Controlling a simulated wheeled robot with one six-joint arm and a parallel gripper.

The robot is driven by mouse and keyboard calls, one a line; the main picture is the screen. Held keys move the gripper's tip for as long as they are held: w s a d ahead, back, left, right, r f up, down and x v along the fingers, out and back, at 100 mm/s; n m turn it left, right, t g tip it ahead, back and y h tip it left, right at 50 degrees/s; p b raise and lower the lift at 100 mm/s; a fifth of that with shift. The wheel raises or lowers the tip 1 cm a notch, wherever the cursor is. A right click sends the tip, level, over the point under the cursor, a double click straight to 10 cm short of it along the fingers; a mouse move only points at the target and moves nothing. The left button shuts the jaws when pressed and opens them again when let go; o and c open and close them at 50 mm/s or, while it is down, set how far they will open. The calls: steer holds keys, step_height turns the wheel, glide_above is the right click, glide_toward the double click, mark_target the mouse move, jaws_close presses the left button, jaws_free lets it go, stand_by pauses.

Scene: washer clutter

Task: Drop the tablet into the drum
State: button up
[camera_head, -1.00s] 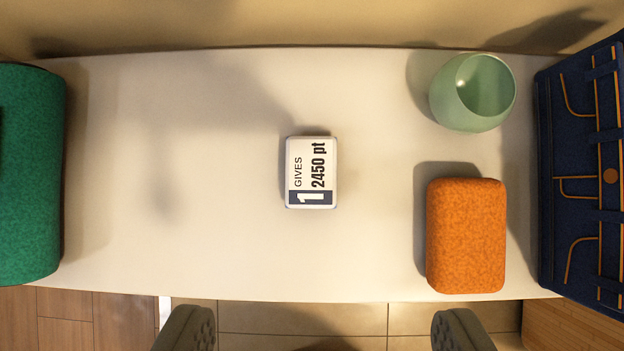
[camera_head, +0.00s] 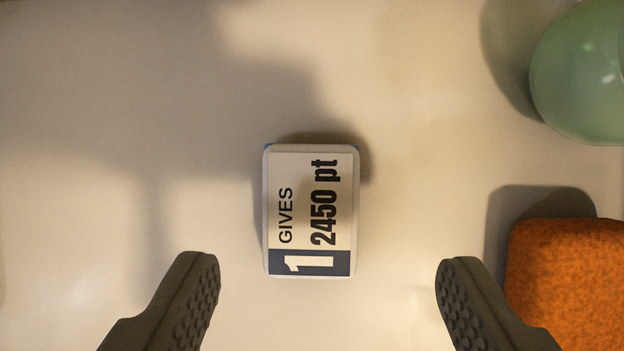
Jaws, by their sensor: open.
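The tablet (camera_head: 311,212) is a small white block with rounded corners. Its label reads "GIVES 2450 pt" with a white 1 on a dark blue band. It lies flat on the pale surface, near the middle of the picture. My gripper (camera_head: 328,275) is open and empty. Its two dark, studded fingers stand apart to the lower left and lower right of the tablet, and neither appears to touch it. The drum is not in view.
An orange textured block (camera_head: 566,285) lies at the lower right, close to my right finger in the picture. A green rounded vessel (camera_head: 583,75) stands at the upper right. The pale surface (camera_head: 90,215) left of the tablet is clear.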

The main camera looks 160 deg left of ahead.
mark_target(311, 191)
steer(key=shift+a+x, duration=0.2)
steer(key=shift+x, duration=1.15)
steer(key=shift+a+x, duration=0.2)
steer(key=shift+x, duration=1.1)
steer(key=shift+s, duration=0.15)
steer(key=shift+c, duration=0.3)
steer(key=c, duration=1)
